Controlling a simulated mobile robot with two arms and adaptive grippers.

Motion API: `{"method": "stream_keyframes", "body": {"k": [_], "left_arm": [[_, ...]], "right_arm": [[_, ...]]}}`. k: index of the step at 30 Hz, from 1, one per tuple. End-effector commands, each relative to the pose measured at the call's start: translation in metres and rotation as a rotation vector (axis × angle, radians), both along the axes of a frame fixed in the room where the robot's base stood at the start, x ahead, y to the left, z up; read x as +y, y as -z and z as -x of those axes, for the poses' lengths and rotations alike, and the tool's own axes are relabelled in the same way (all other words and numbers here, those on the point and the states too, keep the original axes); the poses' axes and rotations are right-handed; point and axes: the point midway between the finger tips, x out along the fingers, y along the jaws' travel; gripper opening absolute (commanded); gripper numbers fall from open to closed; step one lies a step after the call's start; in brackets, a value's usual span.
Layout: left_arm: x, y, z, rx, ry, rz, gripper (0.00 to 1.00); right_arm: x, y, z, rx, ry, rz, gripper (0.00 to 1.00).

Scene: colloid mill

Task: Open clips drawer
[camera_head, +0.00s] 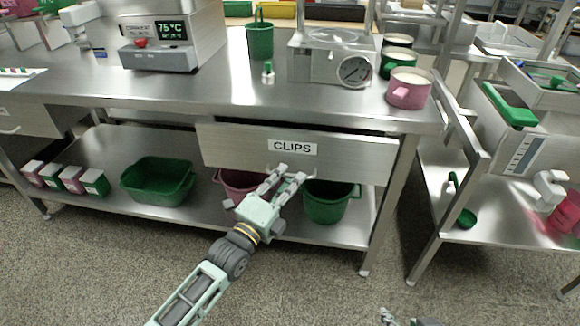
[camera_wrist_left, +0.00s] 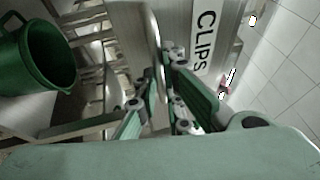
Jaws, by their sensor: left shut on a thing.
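The clips drawer (camera_head: 235,147) is a steel drawer front with a "CLIPS" label, under the table top. It stands out a little from the table, with a dark gap along its top edge. My left gripper (camera_head: 287,178) is at the drawer's lower edge, just below the label, shut on the drawer handle. In the left wrist view the handle (camera_wrist_left: 157,35) is a curved metal bar running down between the fingers (camera_wrist_left: 158,95). The "CLIPS" label (camera_wrist_left: 204,42) shows beside it. The inside of the drawer is hidden. My right gripper (camera_head: 405,318) barely shows at the bottom edge, its fingers unclear.
Below the drawer, a shelf holds a green bucket (camera_head: 328,203), a pink bucket (camera_head: 232,183), a green tub (camera_head: 158,182) and several small boxes (camera_head: 72,178). A pink pot (camera_head: 409,89) stands near the table's right edge. Floor in front is clear.

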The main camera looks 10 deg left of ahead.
Motion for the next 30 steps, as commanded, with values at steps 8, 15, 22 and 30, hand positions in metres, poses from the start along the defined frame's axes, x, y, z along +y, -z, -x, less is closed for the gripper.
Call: {"method": "stream_keyframes", "body": {"k": [8, 15, 22, 30], "left_arm": [[0.0, 0.001, 0.031, 0.009, 0.0, -0.007, 0.0], [0.0, 0.001, 0.058, 0.009, -0.001, -0.007, 0.0], [0.0, 0.001, 0.086, 0.01, -0.001, -0.007, 0.0], [0.0, 0.002, 0.125, 0.013, -0.001, -0.006, 0.0]], "right_arm": [[-0.026, 0.02, 0.085, 0.379, 0.031, 0.079, 0.4], [-0.026, 0.005, 0.084, 0.374, 0.03, 0.077, 0.4], [-0.023, 0.062, 0.071, 0.407, 0.026, 0.08, 0.4], [-0.021, 0.127, 0.071, 0.439, 0.019, 0.083, 0.4]]}}
